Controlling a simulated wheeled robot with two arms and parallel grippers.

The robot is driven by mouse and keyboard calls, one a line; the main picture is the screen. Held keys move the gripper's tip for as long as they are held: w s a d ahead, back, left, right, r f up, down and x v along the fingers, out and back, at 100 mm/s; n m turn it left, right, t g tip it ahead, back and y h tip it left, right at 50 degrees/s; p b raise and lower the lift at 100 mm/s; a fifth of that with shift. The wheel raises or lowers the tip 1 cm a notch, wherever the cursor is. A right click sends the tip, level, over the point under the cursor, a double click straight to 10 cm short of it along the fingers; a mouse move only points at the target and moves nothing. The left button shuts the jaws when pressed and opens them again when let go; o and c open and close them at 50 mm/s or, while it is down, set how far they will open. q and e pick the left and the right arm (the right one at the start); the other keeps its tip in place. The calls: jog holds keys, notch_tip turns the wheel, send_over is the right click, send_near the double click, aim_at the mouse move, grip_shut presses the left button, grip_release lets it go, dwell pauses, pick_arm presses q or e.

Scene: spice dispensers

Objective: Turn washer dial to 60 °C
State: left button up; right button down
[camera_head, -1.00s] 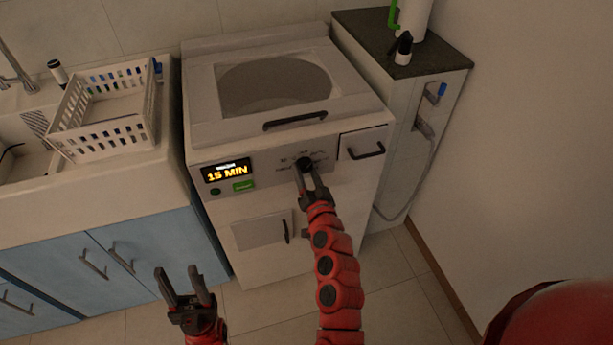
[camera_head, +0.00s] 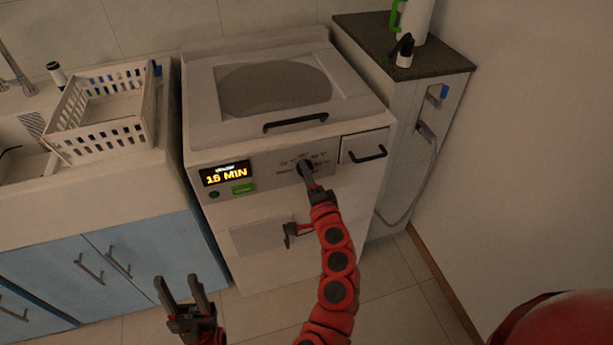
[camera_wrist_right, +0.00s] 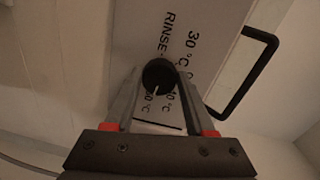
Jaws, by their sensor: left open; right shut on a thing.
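The washer (camera_head: 270,225) stands against the wall with its panel facing me. Its black round dial (camera_wrist_right: 158,76) sits between my right gripper's fingers in the right wrist view. A white pointer line shows on the dial, and printed labels such as RINSE and 30 °C surround it; other labels are partly hidden by the fingers. My right gripper (camera_head: 307,172) is shut on the dial at the panel. The display (camera_head: 226,174) reads 15 MIN, with small blurred text above. My left gripper (camera_head: 182,290) is open and empty, low in front of the blue cabinet.
A green button (camera_head: 243,188) is below the display. A drawer with a black handle (camera_head: 368,154) is right of the dial. A white dish rack (camera_head: 105,110) stands on the counter at left. A dark-topped cabinet (camera_head: 400,50) stands at right. Floor in front is clear.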

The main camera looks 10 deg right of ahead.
jog(key=shift+m, duration=0.6)
jog(key=shift+c, duration=1.2)
grip_release()
jog(key=s+d+r+p, duration=0.1)
jog(key=s+d+p, duration=0.1)
jog(key=s, duration=1.5)
jog(key=shift+s+d+p, duration=0.15)
jog(key=shift+d+p, duration=0.15)
jog(key=shift+p, duration=0.35)
